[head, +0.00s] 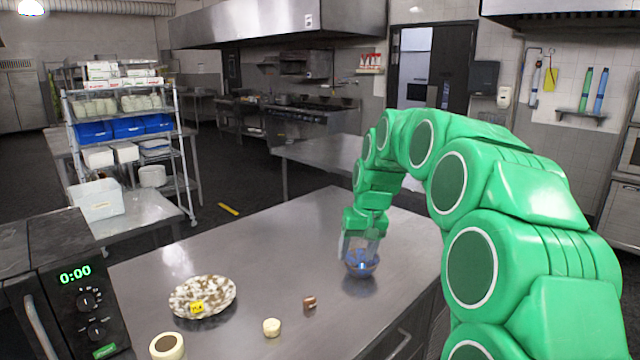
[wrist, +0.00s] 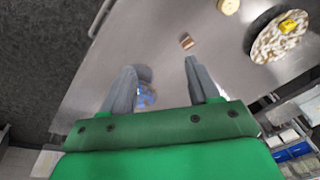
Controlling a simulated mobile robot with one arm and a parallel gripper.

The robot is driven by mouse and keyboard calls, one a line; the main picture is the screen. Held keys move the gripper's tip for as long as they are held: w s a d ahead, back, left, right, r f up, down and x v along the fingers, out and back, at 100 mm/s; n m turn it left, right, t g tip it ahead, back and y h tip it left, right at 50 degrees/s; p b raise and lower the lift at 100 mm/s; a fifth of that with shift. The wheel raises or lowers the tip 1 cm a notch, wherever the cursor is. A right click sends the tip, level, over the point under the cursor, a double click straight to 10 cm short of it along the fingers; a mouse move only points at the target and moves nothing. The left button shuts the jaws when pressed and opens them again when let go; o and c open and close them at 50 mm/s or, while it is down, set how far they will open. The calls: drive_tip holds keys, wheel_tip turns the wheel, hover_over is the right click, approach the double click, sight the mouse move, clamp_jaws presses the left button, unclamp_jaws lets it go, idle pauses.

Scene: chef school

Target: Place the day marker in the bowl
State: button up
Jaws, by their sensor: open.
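A small bowl (head: 362,267) with a blue tint stands on the steel counter, directly below my gripper (head: 362,246). My gripper points down with its fingers apart, just above or at the bowl's rim. A bright blue patch shows inside the bowl, and in the wrist view a blue patch (wrist: 146,96) lies beside the left finger; I cannot tell whether it is a separate object. A small yellow block (head: 197,307) with dark marks sits on a brown-and-white speckled plate (head: 222,283). I cannot tell for sure which item is the day marker.
A small brown piece (head: 310,303), a cream round piece (head: 271,327) and a cream jar with a dark top (head: 167,347) stand on the counter (head: 300,235). A black microwave (head: 70,290) is at the left. The counter behind the plate is clear.

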drive_tip(key=s+d+f+g, duration=0.1)
drive_tip(key=s+d, duration=0.1)
drive_tip(key=s, duration=1.3)
drive_tip(key=s+d+f+m+g+h, duration=0.1)
drive_tip(key=s+d+f, duration=0.1)
drive_tip(key=s, duration=1.3)
drive_tip(key=s+d+f+g, duration=0.1)
drive_tip(key=s+d+f, duration=0.1)
drive_tip(key=s, duration=1.4)
drive_tip(key=shift+d+m+h, duration=0.15)
drive_tip(key=shift+m+h, duration=0.15)
drive_tip(key=shift+h, duration=0.1)
